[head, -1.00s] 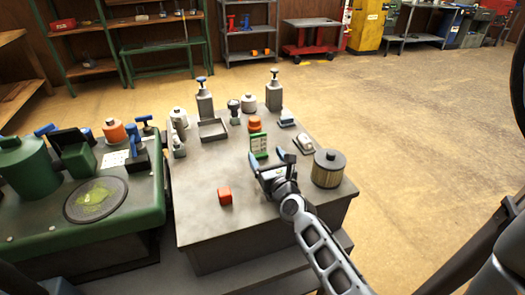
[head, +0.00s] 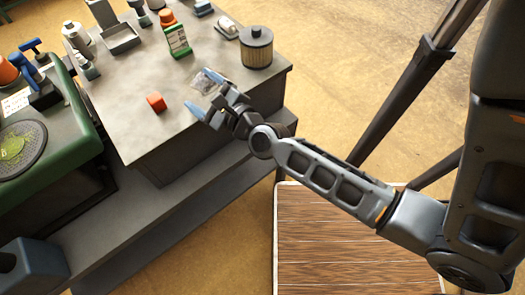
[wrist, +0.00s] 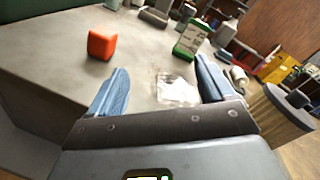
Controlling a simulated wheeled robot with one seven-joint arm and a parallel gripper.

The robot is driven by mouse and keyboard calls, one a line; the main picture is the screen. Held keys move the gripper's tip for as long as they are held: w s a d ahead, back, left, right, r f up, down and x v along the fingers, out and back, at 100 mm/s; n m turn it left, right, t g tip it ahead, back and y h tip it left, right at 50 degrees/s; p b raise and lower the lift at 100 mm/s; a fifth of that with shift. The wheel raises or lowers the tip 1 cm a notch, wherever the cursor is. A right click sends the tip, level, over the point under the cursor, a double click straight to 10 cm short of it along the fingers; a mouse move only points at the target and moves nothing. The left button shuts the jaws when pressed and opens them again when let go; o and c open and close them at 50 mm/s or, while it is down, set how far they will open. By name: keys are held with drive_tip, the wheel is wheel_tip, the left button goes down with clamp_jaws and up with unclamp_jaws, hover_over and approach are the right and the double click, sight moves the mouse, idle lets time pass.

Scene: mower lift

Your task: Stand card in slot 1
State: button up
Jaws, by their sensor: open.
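My gripper (head: 201,90) is open and empty, with blue fingers, over the front right part of the grey bench top. In the wrist view its fingers (wrist: 162,68) reach out on either side of a flat, clear and whitish piece (wrist: 177,90) on the bench. This piece also shows just beyond the fingers in the head view (head: 205,82); I cannot tell whether it is the card. A green and white upright piece (head: 178,40), printed like a card or small box, stands farther back, apart from the fingers. It also shows in the wrist view (wrist: 191,38). I cannot make out a slot marked 1.
A red-orange block (head: 156,102) lies left of my gripper. A ribbed tan cylinder with a dark lid (head: 256,47) stands close on the right. A grey tray (head: 120,40) and small bottles are at the back left. The bench middle is clear.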

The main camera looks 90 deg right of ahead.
drive_tip(key=s+a+r+n+t+y, duration=0.1)
drive_tip(key=s+a+n+y, duration=0.3)
drive_tip(key=a+n, duration=0.5)
drive_tip(key=s+a+r+n+t+y, duration=0.1)
drive_tip(key=s+a+r+n+y, duration=0.2)
drive_tip(key=n, duration=1.3)
drive_tip(key=s+a+r, duration=0.1)
drive_tip(key=s+a, duration=0.2)
drive_tip(key=a, duration=0.3)
drive_tip(key=shift+a+n+y, duration=0.25)
drive_tip(key=shift+n+y, duration=0.05)
drive_tip(key=shift+y, duration=0.1)
drive_tip(key=shift+o, duration=0.3)
drive_tip(key=s+a+r+n+y, duration=0.3)
drive_tip(key=s+a+r+n, duration=0.1)
drive_tip(key=n, duration=0.7)
drive_tip(key=shift+s+r, duration=0.15)
drive_tip(key=shift+s, duration=0.05)
drive_tip(key=shift+o, duration=0.2)
drive_tip(key=shift+s+a+r+n+y, duration=0.15)
drive_tip(key=shift+n+y, duration=0.15)
drive_tip(key=shift+n, duration=0.2)
